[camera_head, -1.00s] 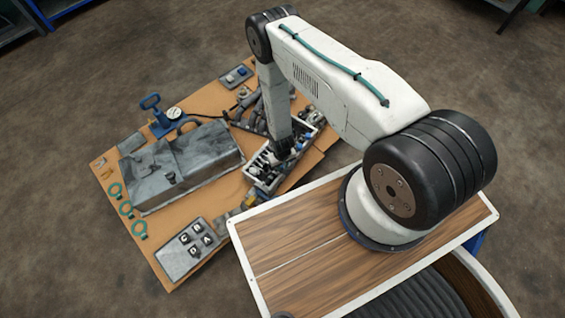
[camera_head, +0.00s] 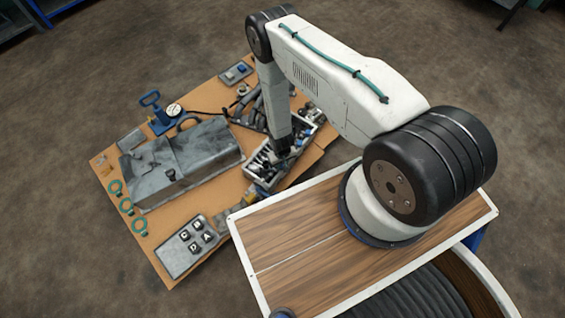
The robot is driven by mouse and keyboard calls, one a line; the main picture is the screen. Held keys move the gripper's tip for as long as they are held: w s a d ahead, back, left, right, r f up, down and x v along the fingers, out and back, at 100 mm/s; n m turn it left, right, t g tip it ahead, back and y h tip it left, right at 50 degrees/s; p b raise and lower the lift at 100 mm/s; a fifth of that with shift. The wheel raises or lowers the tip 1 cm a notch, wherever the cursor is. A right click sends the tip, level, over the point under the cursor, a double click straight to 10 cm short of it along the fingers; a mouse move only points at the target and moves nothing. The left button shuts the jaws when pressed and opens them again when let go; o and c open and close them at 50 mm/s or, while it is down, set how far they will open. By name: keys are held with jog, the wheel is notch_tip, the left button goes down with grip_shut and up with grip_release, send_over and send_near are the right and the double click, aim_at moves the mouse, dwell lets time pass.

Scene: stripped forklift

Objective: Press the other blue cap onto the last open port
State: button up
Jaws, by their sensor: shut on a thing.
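My gripper (camera_head: 284,154) points down into a light-rimmed box (camera_head: 248,181) of dark and pale parts on the brown board. It is small and dark here. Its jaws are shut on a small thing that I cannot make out. The ports are too small to tell apart, and my forearm hides part of the box. A small grey tray (camera_head: 236,73) at the far edge of the board holds a blue piece (camera_head: 242,69). I cannot tell whether that piece is a cap.
A large grey metal casing (camera_head: 180,163) lies left of the box. A blue hand pump with a gauge (camera_head: 160,116) stands behind it. Teal rings (camera_head: 127,208) and a lettered plate (camera_head: 191,245) lie near the left and front edges. Hoses (camera_head: 247,112) lie behind the box.

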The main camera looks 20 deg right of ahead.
jog(key=shift+f, duration=0.2)
dwell(0.3)
jog(key=shift+f, duration=0.55)
jog(key=shift+f, duration=0.6)
dwell(2.4)
jog(key=o, duration=1)
jog(key=shift+o, duration=0.2)
jog(key=shift+r, duration=0.1)
notch_tip(320, 180, up, 8)
jog(key=shift+f, duration=0.2)
